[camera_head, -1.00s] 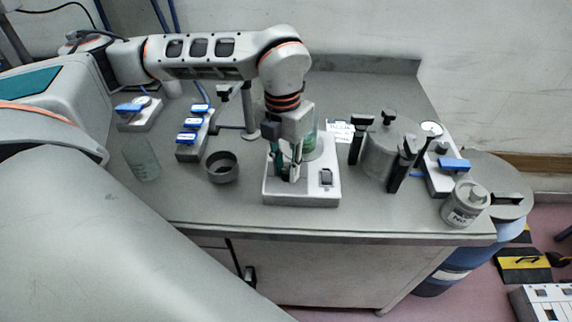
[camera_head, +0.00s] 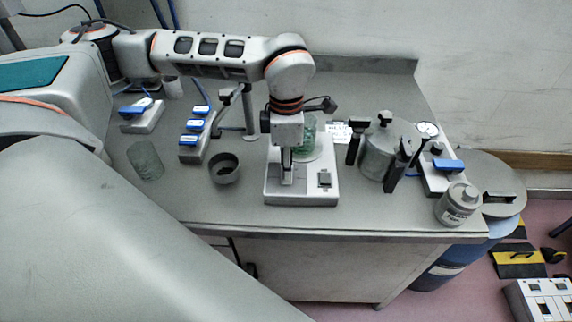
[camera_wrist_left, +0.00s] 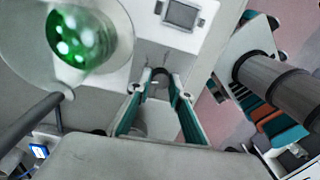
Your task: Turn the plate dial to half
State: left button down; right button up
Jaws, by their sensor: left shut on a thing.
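The white hot plate (camera_head: 329,197) stands near the front edge of the bench. A glass beaker with green liquid (camera_head: 307,138) stands on its round top; it also shows in the wrist view (camera_wrist_left: 80,35). My left gripper (camera_head: 287,180) points down at the left part of the plate's front panel. In the wrist view its teal-lined fingers (camera_wrist_left: 161,80) are shut on the small dark dial (camera_wrist_left: 160,76), which they mostly cover. The dial's mark is hidden. A small grey switch or display (camera_head: 325,179) sits to its right. My right gripper is out of view.
A dark bowl (camera_head: 224,169), an empty glass beaker (camera_head: 146,160) and a blue-switched valve block (camera_head: 192,147) stand to the left. A metal pot with black clamps (camera_head: 378,157) and a labelled jar (camera_head: 458,204) stand to the right. A stand rod is behind.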

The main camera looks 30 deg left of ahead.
pick_arm(q)
jog(key=m+p, duration=0.1)
jog(key=m, duration=0.3)
jog(key=shift+w+r+m, duration=0.1)
jog(key=shift+r+m, duration=0.05)
jog(key=shift+m, duration=0.15)
jog(key=m+p, duration=0.1)
jog(key=m, duration=0.3)
jog(key=shift+m, duration=0.3)
jog(key=c, duration=1.8)
grip_release()
jog(key=r, duration=1.1)
jog(key=shift+w+d+r, duration=0.1)
jog(key=shift+w+r, duration=0.15)
jog(key=shift+r, duration=0.15)
